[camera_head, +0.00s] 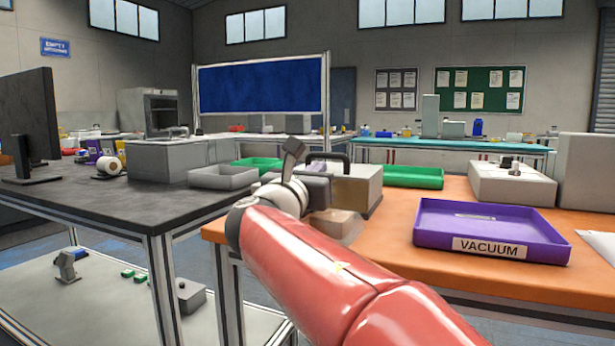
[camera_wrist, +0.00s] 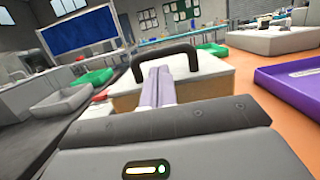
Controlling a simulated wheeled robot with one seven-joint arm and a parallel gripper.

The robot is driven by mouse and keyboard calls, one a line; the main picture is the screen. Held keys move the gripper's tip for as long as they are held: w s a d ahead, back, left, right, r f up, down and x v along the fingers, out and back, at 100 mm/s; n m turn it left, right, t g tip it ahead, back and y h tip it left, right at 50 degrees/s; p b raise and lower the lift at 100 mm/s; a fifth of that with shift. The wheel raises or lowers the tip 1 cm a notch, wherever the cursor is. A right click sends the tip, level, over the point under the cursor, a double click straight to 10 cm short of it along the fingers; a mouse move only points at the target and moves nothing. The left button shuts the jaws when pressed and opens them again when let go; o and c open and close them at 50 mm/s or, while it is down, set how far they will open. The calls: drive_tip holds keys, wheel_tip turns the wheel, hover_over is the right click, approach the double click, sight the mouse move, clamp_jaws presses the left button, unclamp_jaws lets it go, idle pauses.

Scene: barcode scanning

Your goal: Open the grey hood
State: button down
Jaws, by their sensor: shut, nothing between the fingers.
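The grey hood (camera_head: 352,182) is a box-like cover on the orange table, partly hidden behind my arm in the head view. It has a black arched handle (camera_head: 345,158). In the wrist view the hood's pale top (camera_wrist: 207,66) lies just beyond my fingers, and the handle (camera_wrist: 165,50) arches over the fingertips in the picture. The hood looks lowered. My gripper (camera_wrist: 161,72) has its two fingers together, with nothing between them. The fingertips are close to the handle; I cannot tell whether they touch it. In the head view my arm hides most of the gripper.
A purple tray (camera_head: 435,240) marked VACUUM sits on the orange table (camera_head: 400,205), right of the hood. Green trays (camera_head: 413,178) and a grey tray (camera_head: 223,178) stand behind and left. A white machine (camera_head: 512,185) stands at the right. A dark bench (camera_head: 125,205) is at left.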

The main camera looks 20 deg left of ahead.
drive_tip(key=shift+w+d+r, duration=0.1)
drive_tip(key=shift+w, duration=0.4)
drive_tip(key=shift+r, duration=0.1)
